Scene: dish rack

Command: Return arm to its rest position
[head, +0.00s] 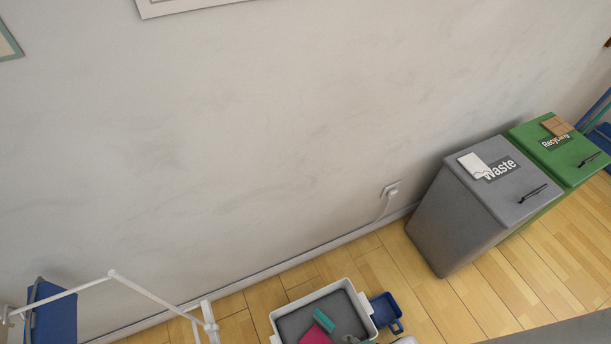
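My gripper and arm cannot be made out in the head view. Only a small pale piece shows at the bottom edge, and I cannot tell what it is. A light tub with a grey inside (277,315) stands at the bottom centre, with a teal item (323,320) and a magenta item (316,336) in it. A dark blue container (386,312) sits against its right side.
A grey Waste bin (445,225) and a green Recycling bin (575,172) stand by the wall at right. A white rod frame (145,291) and a blue panel (55,315) are at lower left. A grey surface (565,332) fills the bottom right corner. Wooden floor (430,300) lies clear between.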

